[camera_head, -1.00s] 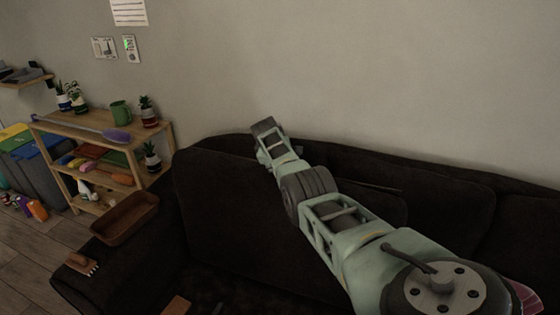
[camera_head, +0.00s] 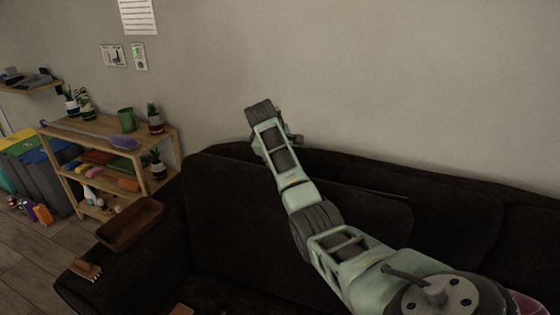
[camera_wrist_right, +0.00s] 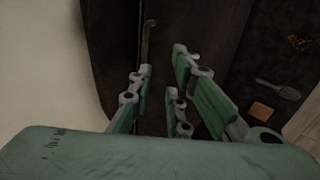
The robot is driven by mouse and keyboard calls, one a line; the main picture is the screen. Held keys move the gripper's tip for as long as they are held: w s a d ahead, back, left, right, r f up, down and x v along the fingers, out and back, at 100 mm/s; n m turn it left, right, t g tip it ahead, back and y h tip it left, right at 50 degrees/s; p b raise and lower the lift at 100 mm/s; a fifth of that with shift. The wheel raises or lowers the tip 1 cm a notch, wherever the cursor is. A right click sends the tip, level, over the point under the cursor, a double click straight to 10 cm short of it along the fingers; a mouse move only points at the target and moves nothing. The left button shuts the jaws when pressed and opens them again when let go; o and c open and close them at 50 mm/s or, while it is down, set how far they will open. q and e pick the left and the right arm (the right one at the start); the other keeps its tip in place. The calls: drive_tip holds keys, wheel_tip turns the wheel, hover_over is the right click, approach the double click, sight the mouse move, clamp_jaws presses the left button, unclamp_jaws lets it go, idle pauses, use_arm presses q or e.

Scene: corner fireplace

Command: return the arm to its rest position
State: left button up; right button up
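My right arm (camera_head: 320,215) comes in from the lower right of the head view and reaches up and left over the dark sofa. Its dark wrist end (camera_head: 258,112) is in front of the wall, above the sofa back; the gripper is mostly hidden there. In the right wrist view my right gripper (camera_wrist_right: 162,75) has its green fingers spread apart, with nothing held between them. Dark sofa surface lies beyond the fingers. My left gripper is in neither view.
The sofa (camera_head: 225,215) fills the space below the arm. A brown tray (camera_head: 130,225) and a brush (camera_head: 86,268) lie on its left armrest. A wooden shelf (camera_head: 110,138) with plants stands left. A grey utensil (camera_wrist_right: 280,90) and brown block (camera_wrist_right: 262,110) lie on the seat.

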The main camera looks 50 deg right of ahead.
sight(274, 192)
drive_tip(key=shift+a+r, duration=0.1)
drive_tip(key=shift+r, duration=0.05)
idle(0.4)
